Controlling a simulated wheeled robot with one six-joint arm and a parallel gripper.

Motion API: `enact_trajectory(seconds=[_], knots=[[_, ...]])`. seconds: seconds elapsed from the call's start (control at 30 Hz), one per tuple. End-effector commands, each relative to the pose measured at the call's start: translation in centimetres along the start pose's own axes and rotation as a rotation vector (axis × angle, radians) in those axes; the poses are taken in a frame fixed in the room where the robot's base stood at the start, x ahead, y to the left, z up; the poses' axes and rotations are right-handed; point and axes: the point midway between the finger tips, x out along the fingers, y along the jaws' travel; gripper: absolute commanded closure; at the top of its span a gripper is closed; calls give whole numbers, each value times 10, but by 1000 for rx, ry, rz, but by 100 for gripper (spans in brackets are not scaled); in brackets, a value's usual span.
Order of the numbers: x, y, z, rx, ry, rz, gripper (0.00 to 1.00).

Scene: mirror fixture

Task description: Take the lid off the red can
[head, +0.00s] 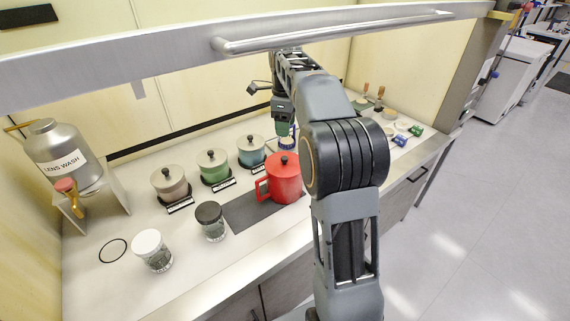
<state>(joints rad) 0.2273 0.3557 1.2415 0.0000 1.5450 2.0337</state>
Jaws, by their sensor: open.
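The red can (284,187) stands upright on a dark grey mat (243,213) near the front of the counter. Its handle is on the left side. Its red lid (275,163) with a black knob sits on top. My gripper (285,133) is open and points down, behind and above the can in the picture, apart from the lid as far as I can tell. Its fingertips are small and hard to make out against a blue and white item (287,145) behind the can.
Pinkish-grey (171,187), green (214,169) and blue (251,153) lidded cans stand left of the red can with labels before them. A white-lidded jar (152,254) and a black-lidded jar (211,223) stand in front. A lens wash tank (57,148) is far left. A metal bar (160,59) crosses above.

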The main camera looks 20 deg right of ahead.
Motion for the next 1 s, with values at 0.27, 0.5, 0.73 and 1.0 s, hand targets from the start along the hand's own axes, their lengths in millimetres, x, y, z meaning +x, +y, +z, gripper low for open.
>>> enact_trajectory(seconds=[0.27, 0.5, 0.73, 1.0], knots=[[49, 0, 0, 4, 2, 3, 45], [67, 0, 0, 3, 0, 0, 45], [89, 1, 1, 2, 2, 4, 45], [117, 1, 2, 2, 0, 1, 45]])
